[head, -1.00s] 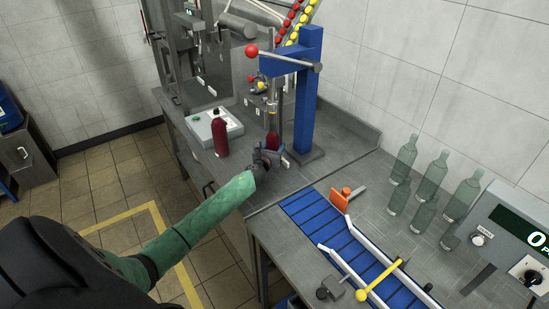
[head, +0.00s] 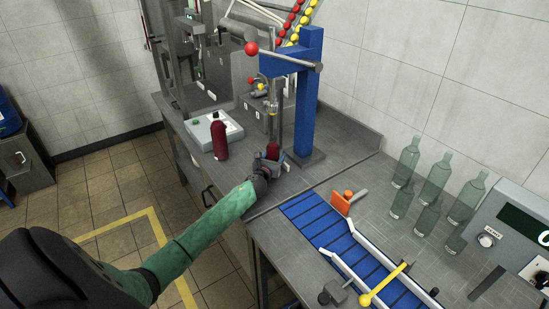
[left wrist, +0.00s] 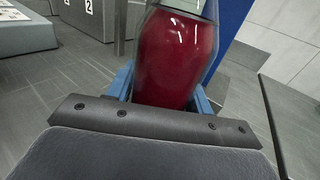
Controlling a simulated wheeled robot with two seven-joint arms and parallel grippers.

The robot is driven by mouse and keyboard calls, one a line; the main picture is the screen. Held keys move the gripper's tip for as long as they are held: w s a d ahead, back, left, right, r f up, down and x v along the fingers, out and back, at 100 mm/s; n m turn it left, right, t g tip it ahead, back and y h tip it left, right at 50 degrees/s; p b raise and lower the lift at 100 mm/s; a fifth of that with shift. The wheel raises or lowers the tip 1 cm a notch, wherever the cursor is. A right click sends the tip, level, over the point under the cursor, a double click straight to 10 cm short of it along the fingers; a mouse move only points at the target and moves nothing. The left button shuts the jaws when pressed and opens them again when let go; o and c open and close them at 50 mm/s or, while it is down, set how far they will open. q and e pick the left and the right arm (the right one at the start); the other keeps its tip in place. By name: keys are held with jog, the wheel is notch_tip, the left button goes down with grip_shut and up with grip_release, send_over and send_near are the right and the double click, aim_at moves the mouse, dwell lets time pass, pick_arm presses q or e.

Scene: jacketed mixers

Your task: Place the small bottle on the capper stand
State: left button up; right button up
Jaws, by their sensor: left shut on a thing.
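The small bottle (head: 272,151), filled with dark red, is held by my left gripper (head: 270,162) close in front of the capper stand. In the left wrist view the bottle (left wrist: 170,58) stands between the blue fingers, its upper part cut off by the frame. The blue capper stand (head: 307,95) has a side lever with a red ball and a vertical spindle above the bottle. The gripper hides the bottle's lower part, so I cannot tell whether it touches anything below. My right gripper is out of view.
A blue conveyor (head: 325,225) with white rails lies at the front right. Several clear green bottles (head: 435,178) stand at the right.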

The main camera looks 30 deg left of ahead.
pick_arm(q)
jog(key=o, duration=1.4)
jog(key=shift+o, duration=0.2)
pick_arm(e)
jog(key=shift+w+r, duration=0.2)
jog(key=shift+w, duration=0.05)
